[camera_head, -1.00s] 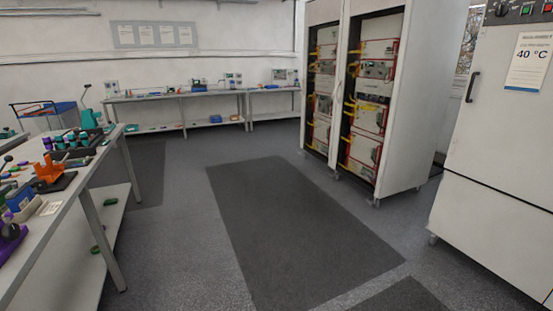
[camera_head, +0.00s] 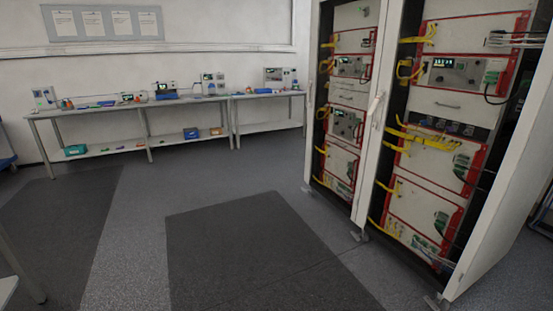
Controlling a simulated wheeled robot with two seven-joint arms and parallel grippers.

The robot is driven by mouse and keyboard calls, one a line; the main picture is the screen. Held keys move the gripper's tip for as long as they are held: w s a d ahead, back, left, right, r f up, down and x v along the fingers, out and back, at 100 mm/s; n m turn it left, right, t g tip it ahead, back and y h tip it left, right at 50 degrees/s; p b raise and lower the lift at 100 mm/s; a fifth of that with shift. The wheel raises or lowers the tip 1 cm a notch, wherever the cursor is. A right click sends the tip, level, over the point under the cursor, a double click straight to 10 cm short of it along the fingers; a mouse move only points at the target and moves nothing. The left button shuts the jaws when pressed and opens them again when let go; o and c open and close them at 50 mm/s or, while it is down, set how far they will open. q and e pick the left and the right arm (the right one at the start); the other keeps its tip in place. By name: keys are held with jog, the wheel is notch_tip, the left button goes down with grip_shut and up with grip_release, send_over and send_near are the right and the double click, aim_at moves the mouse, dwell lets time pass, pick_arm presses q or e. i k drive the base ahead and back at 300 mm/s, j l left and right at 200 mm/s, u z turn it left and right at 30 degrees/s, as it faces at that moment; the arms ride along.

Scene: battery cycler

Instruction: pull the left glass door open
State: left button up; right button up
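The white battery cycler cabinet (camera_head: 480,230) stands at the right with two tall bays side by side. The left glass door (camera_head: 345,95) covers the left bay and looks shut. Its glass is clear, and rack units with red edges and yellow cables show behind it. A pale upright handle (camera_head: 376,106) sits on the white frame between the two bays. Neither of my grippers is in view.
Dark floor mats (camera_head: 255,250) lie on the grey floor in front of the cabinet, and this floor is clear. A long bench (camera_head: 190,100) with instruments runs along the back wall. A table leg (camera_head: 20,270) shows at the lower left.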

aim_at(316, 8)
jog(key=i, duration=2.9)
